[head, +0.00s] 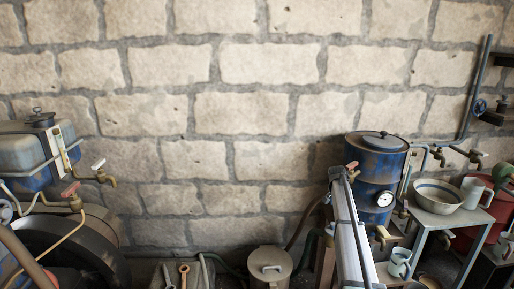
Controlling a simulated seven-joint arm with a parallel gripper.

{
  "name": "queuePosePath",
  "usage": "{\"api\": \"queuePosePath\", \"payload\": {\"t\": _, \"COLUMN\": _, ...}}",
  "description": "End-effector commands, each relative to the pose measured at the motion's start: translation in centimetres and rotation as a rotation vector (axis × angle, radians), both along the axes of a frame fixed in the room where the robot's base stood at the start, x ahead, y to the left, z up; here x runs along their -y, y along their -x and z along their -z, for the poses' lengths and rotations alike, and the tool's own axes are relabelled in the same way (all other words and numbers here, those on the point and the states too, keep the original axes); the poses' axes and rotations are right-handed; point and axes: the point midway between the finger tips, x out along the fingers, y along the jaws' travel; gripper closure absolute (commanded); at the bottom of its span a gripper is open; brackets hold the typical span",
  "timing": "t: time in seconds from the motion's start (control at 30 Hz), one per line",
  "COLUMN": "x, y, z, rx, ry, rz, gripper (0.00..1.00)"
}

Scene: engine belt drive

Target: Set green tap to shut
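I cannot make out a tap with a clearly green handle. A brass tap with a white handle (103,173) sticks out from the blue tank at the left. A tap with a red handle (72,194) is below it. Another red-handled tap (351,168) is at the left of the blue drum. Small dark taps (438,154) hang from the wall pipe at the right; their handle colours and settings are too small to tell. A green rounded object (502,173) shows at the right edge, and I cannot tell what it is. My gripper is not in view.
A blue drum (377,158) with a gauge (384,198) stands right of centre. A bowl (438,196) and a mug (475,191) stand on a small table. A blue handwheel (480,106) sits on the wall pipe. A lidded can (270,266) stands at bottom centre. The wall's middle is clear.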

Motion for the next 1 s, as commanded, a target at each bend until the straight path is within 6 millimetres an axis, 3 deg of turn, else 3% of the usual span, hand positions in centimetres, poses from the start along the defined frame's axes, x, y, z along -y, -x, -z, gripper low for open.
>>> {"api": "queuePosePath", "payload": {"t": 0.27, "x": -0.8, "y": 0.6, "z": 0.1, "rx": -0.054, "ry": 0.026, "rz": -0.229, "gripper": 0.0}}
{"api": "queuePosePath", "payload": {"t": 0.47, "x": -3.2, "y": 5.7, "z": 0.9, "rx": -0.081, "ry": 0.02, "rz": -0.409, "gripper": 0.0}}
{"api": "queuePosePath", "payload": {"t": 1.0, "x": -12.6, "y": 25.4, "z": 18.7, "rx": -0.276, "ry": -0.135, "rz": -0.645, "gripper": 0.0}}
